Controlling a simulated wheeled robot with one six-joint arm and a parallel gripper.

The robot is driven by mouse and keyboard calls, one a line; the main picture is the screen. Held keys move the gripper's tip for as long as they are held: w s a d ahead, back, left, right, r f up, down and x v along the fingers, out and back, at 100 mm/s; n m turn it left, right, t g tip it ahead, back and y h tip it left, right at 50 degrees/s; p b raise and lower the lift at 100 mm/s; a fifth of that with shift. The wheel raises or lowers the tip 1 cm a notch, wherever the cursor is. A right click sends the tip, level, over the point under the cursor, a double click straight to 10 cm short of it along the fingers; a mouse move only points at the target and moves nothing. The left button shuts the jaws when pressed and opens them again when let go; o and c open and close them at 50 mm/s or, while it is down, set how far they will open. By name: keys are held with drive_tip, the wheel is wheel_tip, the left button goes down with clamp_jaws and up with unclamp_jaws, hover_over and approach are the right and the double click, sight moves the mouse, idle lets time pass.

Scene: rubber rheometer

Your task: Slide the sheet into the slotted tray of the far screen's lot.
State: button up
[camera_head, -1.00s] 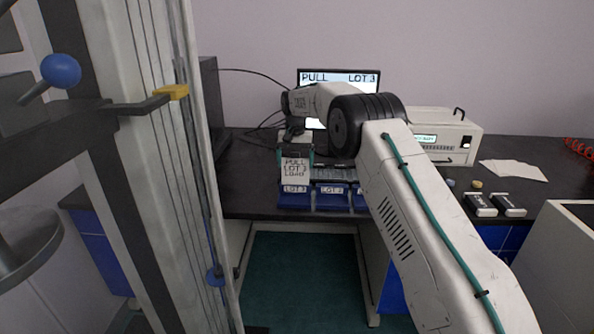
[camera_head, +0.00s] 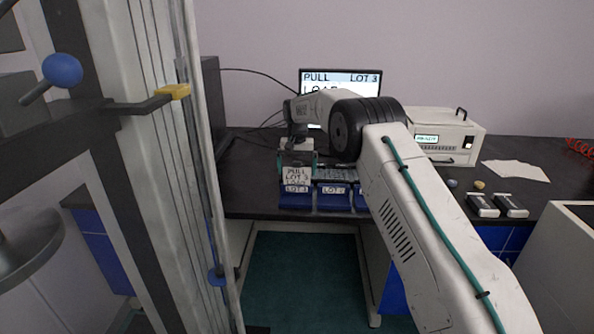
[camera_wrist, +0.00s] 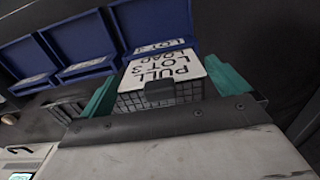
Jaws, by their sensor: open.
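The far screen (camera_head: 340,82) reads PULL LOT 3 and part of LOAD; my arm covers its lower part. The white sheet (camera_head: 296,177), printed PULL LOT 3 LOAD, stands at the leftmost blue tray (camera_head: 295,202), labelled LOT 3. Its lower edge sits just above that label; how deep it is in the slot is unclear. In the wrist view the sheet (camera_wrist: 163,68) lies between the spread teal fingers of my open gripper (camera_wrist: 166,92). My gripper (camera_head: 298,158) is just above and behind the sheet in the head view.
More blue trays, one labelled LOT 2 (camera_head: 333,203), stand in a row to the right, partly behind my arm. A white instrument (camera_head: 440,137), loose white papers (camera_head: 515,171) and two small dark-and-white boxes (camera_head: 496,206) are at the right of the dark bench.

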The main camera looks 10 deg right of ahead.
wheel_tip(320, 180, up, 12)
drive_tip(key=shift+f, duration=0.25)
drive_tip(key=s+d+r+n, duration=0.1)
drive_tip(key=s+d+r, duration=0.1)
drive_tip(key=s+r, duration=1.5)
drive_tip(key=s+r+n, duration=0.1)
drive_tip(key=s+r, duration=0.1)
drive_tip(key=s, duration=1.8)
drive_tip(key=s+f, duration=0.6)
drive_tip(key=s, duration=0.6)
drive_tip(key=s+d+f+n+t, duration=0.1)
drive_tip(key=s+f, duration=0.5)
drive_tip(key=s, duration=0.7)
drive_tip(key=shift+s+f+n, duration=0.15)
drive_tip(key=shift+s+n, duration=0.05)
drive_tip(key=shift+n, duration=0.1)
drive_tip(key=shift+d, duration=0.1)
